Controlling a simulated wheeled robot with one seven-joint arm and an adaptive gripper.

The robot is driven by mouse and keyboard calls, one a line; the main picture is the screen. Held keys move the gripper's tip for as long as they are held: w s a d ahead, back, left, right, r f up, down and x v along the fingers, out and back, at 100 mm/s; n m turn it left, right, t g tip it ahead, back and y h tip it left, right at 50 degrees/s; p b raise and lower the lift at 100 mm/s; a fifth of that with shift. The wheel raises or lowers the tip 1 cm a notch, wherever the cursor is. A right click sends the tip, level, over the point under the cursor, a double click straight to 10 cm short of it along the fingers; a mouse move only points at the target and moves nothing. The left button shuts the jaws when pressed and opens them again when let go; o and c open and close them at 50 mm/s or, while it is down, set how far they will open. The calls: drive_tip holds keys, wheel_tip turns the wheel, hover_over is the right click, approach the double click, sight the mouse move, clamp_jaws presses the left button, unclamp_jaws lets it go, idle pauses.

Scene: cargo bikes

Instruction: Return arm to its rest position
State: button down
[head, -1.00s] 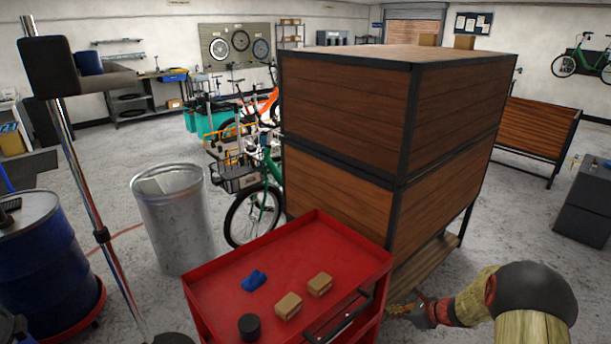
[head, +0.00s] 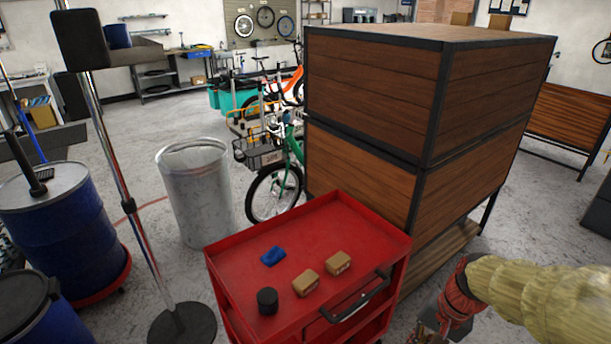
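My arm comes in from the lower right of the head view, with a pale yellow sleeve-like link and a red wrist. My gripper (head: 426,334) hangs low at the bottom edge, right of the red cart (head: 330,222) and near the floor by the wooden cabinet (head: 390,185). It is partly cut off by the frame, and its fingers are too small and dark to read. I see nothing clearly held in it.
On the cart lie a blue cloth-like item (head: 273,257), two small cardboard boxes (head: 306,283) and a black cylinder (head: 267,301). A metal bin (head: 196,195), a stand with a round base (head: 182,325) and blue drums (head: 65,225) stand left. Open floor lies behind the bin.

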drive_tip(key=s+a+r+n+t+h, duration=0.1)
drive_tip(key=s+a+r+n+t, duration=0.1)
drive_tip(key=r, duration=0.5)
drive_tip(key=s+a+r+n+t+h, duration=0.1)
drive_tip(key=s+a+r+n+t, duration=0.1)
drive_tip(key=s+r, duration=0.5)
drive_tip(key=a+r+n, duration=0.1)
drive_tip(key=n, duration=0.1)
drive_tip(key=shift+a+r+n+t, duration=0.15)
drive_tip(key=shift+r+n+t, duration=0.15)
drive_tip(key=shift+t, duration=0.1)
drive_tip(key=shift+s, duration=0.15)
